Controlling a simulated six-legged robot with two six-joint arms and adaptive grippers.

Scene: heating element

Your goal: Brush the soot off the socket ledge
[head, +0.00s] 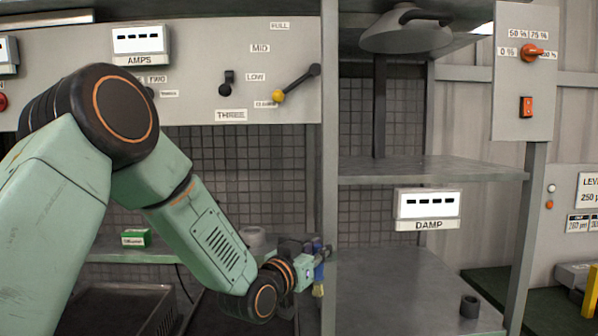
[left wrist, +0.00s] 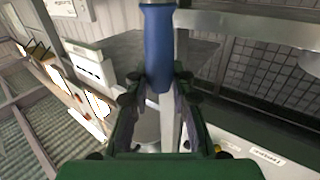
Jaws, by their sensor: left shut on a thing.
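My left gripper (head: 318,252) is low in the middle of the head view, beside the grey upright post. It is shut on a brush with a blue handle (left wrist: 158,48), which stands up between the fingers in the left wrist view. In the head view the brush (head: 318,280) hangs below the gripper with a blue part and a yellowish lower end. I cannot make out which surface is the socket ledge, and no soot can be told apart. My right gripper is not in view.
A grey upright post (head: 329,150) stands right beside the gripper. A grey shelf (head: 430,170) with a DAMP display (head: 428,204) lies to the right, above a lower surface with a small dark cup (head: 469,307). A green box (head: 136,237) sits on the left shelf.

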